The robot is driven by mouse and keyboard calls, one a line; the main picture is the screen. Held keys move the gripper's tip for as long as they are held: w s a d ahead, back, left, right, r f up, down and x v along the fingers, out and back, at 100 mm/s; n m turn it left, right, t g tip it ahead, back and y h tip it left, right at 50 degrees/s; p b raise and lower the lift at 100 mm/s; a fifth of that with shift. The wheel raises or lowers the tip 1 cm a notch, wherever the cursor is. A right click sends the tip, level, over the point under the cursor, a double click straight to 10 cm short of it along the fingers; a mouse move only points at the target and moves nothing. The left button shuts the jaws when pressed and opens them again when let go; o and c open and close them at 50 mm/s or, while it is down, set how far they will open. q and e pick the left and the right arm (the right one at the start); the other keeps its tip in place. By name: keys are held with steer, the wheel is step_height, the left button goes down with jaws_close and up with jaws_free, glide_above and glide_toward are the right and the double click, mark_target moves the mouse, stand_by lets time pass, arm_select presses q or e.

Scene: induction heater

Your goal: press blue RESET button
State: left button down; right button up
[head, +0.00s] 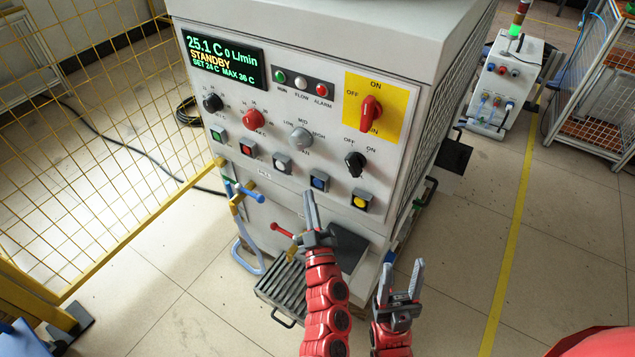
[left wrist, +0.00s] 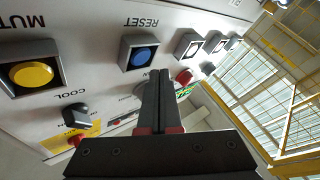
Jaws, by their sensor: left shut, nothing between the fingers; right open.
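The blue RESET button (head: 319,181) sits in a square dark frame in the lower button row of the white control panel (head: 290,120). It also shows in the left wrist view (left wrist: 144,57), with the RESET label beside it. My left gripper (head: 309,196) is shut and empty, its fingertips just below the blue button in the head view. In the left wrist view the shut fingers (left wrist: 162,75) point up beside the button; I cannot tell whether they touch the panel. My right gripper (head: 402,273) is open and empty, lower and to the right, away from the panel.
A yellow button (head: 360,202) is to the right of the blue one, a white button (head: 282,163) to its left. A black knob (head: 355,161) and a red switch (head: 371,110) are above. Red and blue valve handles (head: 252,194) stick out below the panel.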

arm_select(q)
steer(key=shift+s+a+p, duration=0.2)
steer(key=shift+s+a, duration=0.4)
steer(key=shift+s, duration=0.25)
steer(key=shift+s+a+p, duration=0.15)
steer(key=shift+s+a, duration=0.45)
steer(key=shift+s, duration=0.2)
steer(key=s+a+p, duration=0.1)
steer(key=s+a, duration=0.5)
steer(key=s, duration=0.2)
steer(key=shift+s+a+p, duration=0.2)
steer(key=shift+s+p, duration=0.1)
steer(key=shift+s, duration=0.1)
steer(key=shift+r, duration=0.1)
